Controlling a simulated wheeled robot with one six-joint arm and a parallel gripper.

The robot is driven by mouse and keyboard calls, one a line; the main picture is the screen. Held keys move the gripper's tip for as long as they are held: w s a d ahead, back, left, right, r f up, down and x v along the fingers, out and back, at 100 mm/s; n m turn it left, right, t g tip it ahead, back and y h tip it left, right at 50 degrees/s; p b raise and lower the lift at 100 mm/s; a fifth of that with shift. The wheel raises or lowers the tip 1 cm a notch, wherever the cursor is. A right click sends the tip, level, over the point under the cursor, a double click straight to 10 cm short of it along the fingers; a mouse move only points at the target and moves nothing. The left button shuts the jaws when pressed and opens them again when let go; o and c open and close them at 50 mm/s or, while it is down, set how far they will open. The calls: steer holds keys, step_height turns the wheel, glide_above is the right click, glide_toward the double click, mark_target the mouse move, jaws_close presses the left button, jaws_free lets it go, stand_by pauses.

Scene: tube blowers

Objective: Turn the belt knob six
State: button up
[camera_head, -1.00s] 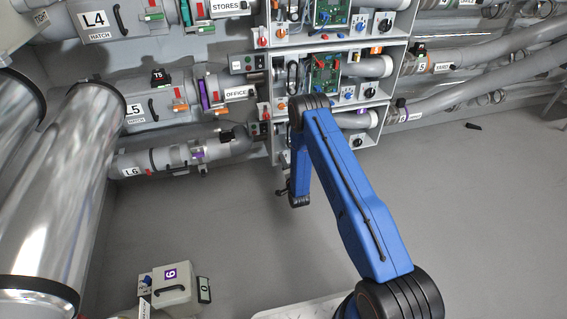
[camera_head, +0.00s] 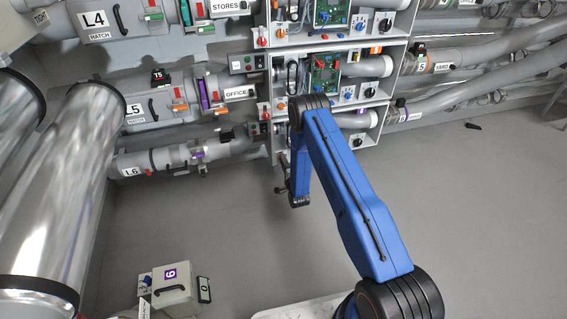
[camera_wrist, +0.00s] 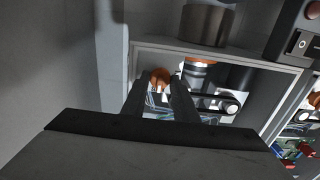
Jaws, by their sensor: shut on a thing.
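An orange-brown knob (camera_wrist: 160,76) shows in the wrist view inside an open-fronted grey box (camera_wrist: 150,47). My gripper (camera_wrist: 158,84) has its two dark fingers on either side of this knob, shut on it. A number on the knob cannot be read. A dark belt (camera_wrist: 205,98) runs beside it to a pale round pulley (camera_wrist: 231,108) at the right. In the head view my arm blocks part of the lowest box, and the knob and my fingertips cannot be made out there.
In the wrist view the box's walls stand close around my fingers, with an orange-ringed cylinder (camera_wrist: 198,68) just right of the knob. In the head view the L6 pipe (camera_head: 160,160) runs left of the boxes. A box marked 6 (camera_head: 172,292) stands at lower left.

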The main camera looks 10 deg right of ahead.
steer(key=o, duration=0.8)
steer(key=shift+s, duration=0.15)
steer(key=s, duration=1.1)
steer(key=s+d, duration=0.1)
steer(key=s, duration=0.5)
steer(key=shift+s+d, duration=0.1)
